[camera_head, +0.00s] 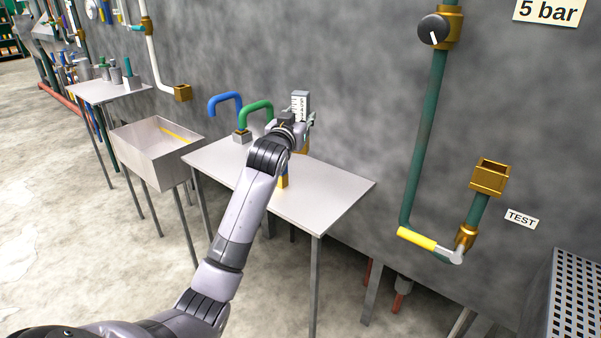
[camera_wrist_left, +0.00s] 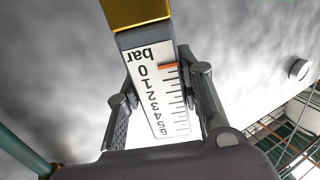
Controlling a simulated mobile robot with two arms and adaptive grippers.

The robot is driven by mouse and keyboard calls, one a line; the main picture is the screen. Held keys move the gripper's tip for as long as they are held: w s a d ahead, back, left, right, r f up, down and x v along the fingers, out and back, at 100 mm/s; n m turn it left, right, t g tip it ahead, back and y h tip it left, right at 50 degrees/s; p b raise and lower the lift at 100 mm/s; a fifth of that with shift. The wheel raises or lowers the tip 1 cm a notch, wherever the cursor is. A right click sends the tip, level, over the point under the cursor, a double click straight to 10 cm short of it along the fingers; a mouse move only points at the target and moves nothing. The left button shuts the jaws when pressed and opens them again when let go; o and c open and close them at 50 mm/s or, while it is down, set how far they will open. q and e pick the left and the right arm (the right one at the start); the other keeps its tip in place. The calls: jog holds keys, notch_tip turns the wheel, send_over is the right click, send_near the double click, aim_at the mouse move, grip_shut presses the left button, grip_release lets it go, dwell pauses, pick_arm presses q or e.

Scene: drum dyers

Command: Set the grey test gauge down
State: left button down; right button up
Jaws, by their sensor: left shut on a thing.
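The grey test gauge (camera_head: 300,101) is upright in my left gripper (camera_head: 298,122), over the back part of the light table (camera_head: 325,197). In the left wrist view its white scale (camera_wrist_left: 160,100) reads "bar" with numbers from 0, and an orange mark sits near 0. A brass end (camera_wrist_left: 135,12) shows at the top of that view. The two fingers of my left gripper (camera_wrist_left: 162,100) are on either side of the gauge, shut on it. My wrist hides part of the gauge and the table below it, so I cannot tell whether the gauge touches the table. My right gripper is not in view.
A green bent pipe (camera_head: 256,106) and a blue one (camera_head: 224,98) stand left of my gripper. Part of a small brass-and-blue piece (camera_head: 283,181) shows under my wrist. A brass socket (camera_head: 490,177) labelled TEST is on the wall right. The table's front right is bare.

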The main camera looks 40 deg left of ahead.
pick_arm(q)
notch_tip(320, 180, down, 8)
jog(key=shift+f+b, duration=0.15)
jog(key=shift+b, duration=0.5)
notch_tip(320, 180, down, 5)
jog(key=shift+r+b, duration=0.15)
jog(key=shift+b, duration=0.3)
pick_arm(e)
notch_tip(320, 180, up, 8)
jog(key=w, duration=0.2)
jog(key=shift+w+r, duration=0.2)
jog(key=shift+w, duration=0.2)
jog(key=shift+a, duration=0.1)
pick_arm(q)
jog(key=c, duration=1.4)
grip_release()
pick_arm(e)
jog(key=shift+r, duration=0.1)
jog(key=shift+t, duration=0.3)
